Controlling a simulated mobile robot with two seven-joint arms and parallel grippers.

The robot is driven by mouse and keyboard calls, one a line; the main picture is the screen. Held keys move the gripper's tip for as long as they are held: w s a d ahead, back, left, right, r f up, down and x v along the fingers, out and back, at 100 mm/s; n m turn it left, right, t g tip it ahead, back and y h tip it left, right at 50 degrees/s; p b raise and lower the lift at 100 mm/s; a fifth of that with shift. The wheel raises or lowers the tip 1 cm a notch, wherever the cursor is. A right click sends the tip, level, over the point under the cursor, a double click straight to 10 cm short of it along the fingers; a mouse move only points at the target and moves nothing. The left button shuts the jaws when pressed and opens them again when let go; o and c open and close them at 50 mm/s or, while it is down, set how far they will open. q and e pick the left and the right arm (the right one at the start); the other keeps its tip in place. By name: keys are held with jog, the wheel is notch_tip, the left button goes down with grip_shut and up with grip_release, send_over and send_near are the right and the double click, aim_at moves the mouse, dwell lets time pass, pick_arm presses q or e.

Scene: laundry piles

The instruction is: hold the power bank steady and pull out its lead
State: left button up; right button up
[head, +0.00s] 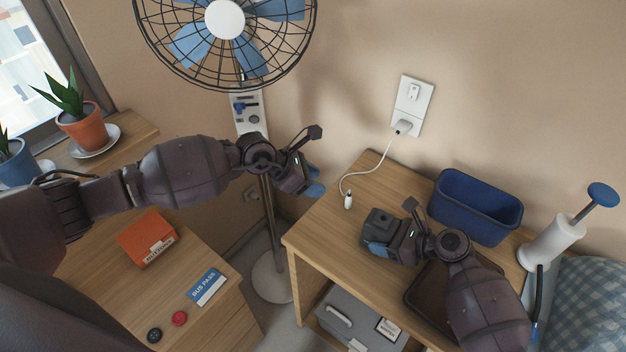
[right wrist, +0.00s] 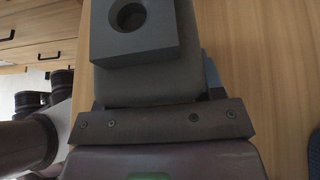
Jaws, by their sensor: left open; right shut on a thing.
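A dark grey block with a round hole on top, which I take to be the power bank (head: 380,219), is at the small wooden table's left part. My right gripper (head: 390,233) is shut on it. The block fills the top of the right wrist view (right wrist: 170,45); its contact with the tabletop is hidden. The white lead (head: 370,176) runs from a plug at the wall socket down to the table. Its white end (head: 348,201) lies on the wood, apart from the block. My left gripper (head: 313,164) is open and empty, above and left of the lead's end.
A blue bin (head: 477,205) stands at the table's back, near a brown tray (head: 425,300). A white pump-like thing with a blue knob (head: 555,243) is at the right. A fan (head: 225,20) stands behind my left arm. The table's front left is clear.

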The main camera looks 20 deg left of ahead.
jog(key=o, duration=0.8)
